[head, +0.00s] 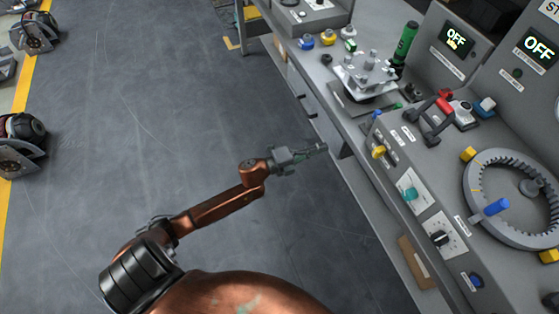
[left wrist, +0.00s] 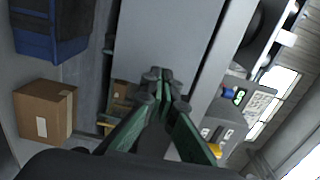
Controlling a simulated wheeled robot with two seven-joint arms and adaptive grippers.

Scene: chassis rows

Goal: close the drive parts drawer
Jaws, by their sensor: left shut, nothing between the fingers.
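Grey drawer fronts (head: 297,84) with small dark handles show under the left edge of the workbench in the head view. No readable label marks one as the drive parts drawer, and I cannot tell how far any stands out. My left gripper (head: 318,149) is shut and empty, beside the bench's left side and a little nearer to me than the handles. In the left wrist view its green fingers (left wrist: 160,78) meet in front of a plain grey panel (left wrist: 175,40). My right gripper is not in view.
The bench top carries a metal fixture (head: 367,70), a green cylinder (head: 405,40), and a control console with a toothed ring (head: 480,205). Open grey floor (head: 130,110) lies left of the bench. A cardboard box (left wrist: 45,110) and a blue bin (left wrist: 48,45) show in the wrist view.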

